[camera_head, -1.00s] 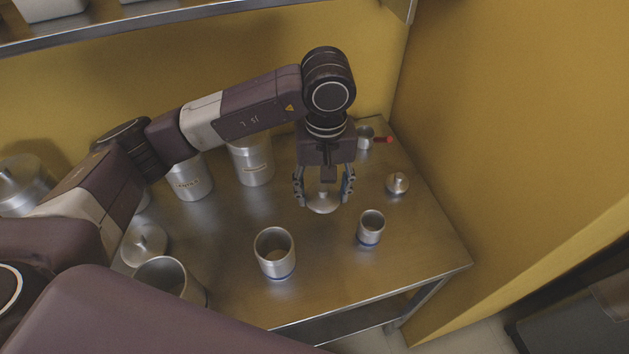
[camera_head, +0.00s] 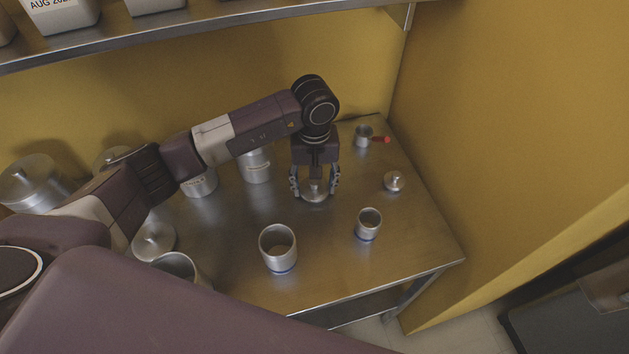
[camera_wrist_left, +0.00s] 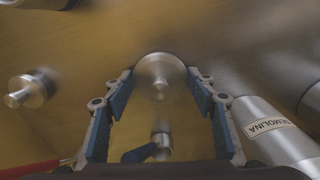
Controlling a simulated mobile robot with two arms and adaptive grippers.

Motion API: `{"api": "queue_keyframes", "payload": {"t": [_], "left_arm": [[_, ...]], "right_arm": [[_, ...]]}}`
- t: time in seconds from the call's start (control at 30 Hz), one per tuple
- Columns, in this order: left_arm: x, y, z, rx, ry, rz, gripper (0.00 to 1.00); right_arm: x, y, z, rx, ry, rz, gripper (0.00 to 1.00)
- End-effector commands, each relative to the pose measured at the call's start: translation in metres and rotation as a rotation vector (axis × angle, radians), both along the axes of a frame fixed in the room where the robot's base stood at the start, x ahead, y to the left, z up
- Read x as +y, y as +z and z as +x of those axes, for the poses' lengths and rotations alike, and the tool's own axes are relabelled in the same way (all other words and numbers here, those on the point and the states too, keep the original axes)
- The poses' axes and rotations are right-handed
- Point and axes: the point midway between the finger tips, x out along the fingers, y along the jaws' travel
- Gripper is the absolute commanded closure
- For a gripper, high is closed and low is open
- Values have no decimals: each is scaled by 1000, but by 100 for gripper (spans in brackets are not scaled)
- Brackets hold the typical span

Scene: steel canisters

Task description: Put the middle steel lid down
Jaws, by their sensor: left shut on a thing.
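The middle steel lid (camera_head: 316,192), a round disc with a knob, is between the fingers of my left gripper (camera_head: 315,186). The gripper points down and is shut on it, low over the steel table or on it; I cannot tell whether the lid touches. In the left wrist view the lid (camera_wrist_left: 160,70) sits level between the fingertips. The open middle canister (camera_head: 278,248) stands upright in front of the gripper, apart from the lid. My right gripper is not in view.
A small open canister (camera_head: 368,225) and small lid (camera_head: 394,181) are to the right. A red-handled cup (camera_head: 364,133) is behind. A large lid (camera_head: 154,241) and large open canister (camera_head: 176,266) are at left. Closed canisters (camera_head: 257,166) stand behind. The table (camera_head: 330,285) is clear at front.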

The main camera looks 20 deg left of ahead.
Motion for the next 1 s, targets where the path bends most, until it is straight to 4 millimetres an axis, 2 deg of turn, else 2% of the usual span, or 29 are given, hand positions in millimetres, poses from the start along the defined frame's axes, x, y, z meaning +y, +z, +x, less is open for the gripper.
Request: {"api": "queue_keyframes", "payload": {"t": [0.3,0.33,0.47,0.83,0.93,1.0], "left_arm": [[0,-5,0,0,0,0,73],[0,-4,0,0,0,0,46],[0,-3,0,1,0,0,32],[-1,0,0,1,0,-1,31],[-1,8,1,-5,0,-2,31],[0,20,2,-6,-1,-1,31]], "right_arm": [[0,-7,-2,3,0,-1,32],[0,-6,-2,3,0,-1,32],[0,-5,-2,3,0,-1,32],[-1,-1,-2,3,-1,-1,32],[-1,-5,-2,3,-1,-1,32],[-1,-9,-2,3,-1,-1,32]]}}
